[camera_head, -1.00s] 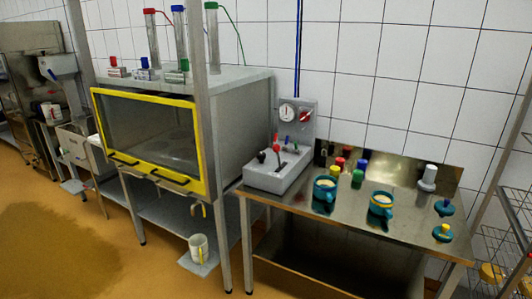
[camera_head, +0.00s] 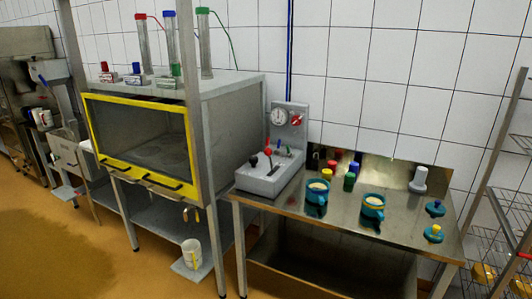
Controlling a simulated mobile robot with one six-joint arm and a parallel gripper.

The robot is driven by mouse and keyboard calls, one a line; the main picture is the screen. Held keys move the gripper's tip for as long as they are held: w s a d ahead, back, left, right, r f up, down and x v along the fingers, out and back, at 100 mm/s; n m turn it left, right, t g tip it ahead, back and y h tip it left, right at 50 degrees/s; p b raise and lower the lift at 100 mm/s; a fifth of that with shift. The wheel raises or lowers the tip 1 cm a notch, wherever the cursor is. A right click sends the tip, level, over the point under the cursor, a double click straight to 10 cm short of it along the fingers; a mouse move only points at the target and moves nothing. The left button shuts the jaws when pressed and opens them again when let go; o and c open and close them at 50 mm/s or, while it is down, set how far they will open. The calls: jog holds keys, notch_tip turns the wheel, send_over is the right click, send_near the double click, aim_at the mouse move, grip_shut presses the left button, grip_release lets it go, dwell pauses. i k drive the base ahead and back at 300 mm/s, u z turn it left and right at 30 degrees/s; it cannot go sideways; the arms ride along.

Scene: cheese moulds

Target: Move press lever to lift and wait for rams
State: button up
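The press (camera_head: 146,146) is a steel cabinet with a yellow-framed front window, and several rams or cylinders with red, blue and green caps (camera_head: 168,42) stand on its top. The yellow-framed front is down over the opening. To its right, a grey control box (camera_head: 270,182) on the steel table carries small levers. One has a red knob (camera_head: 268,153), one a black knob (camera_head: 253,161), and small blue and green ones stand behind. A gauge panel (camera_head: 289,118) with a red knob rises at the back. Which lever is the press lever I cannot tell. My gripper is not in view.
Two teal moulds (camera_head: 317,192) with pale contents, coloured pegs (camera_head: 350,180) and a grey cylinder (camera_head: 419,181) stand on the steel table (camera_head: 400,225). A wire rack (camera_head: 505,205) stands at right. A white bucket (camera_head: 192,252) sits low under the press. The orange floor (camera_head: 60,245) at left is open.

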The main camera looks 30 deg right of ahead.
aim_at(268, 152)
jog(key=z, duration=0.05)
jog(key=i, duration=0.9)
jog(key=u, duration=0.05)
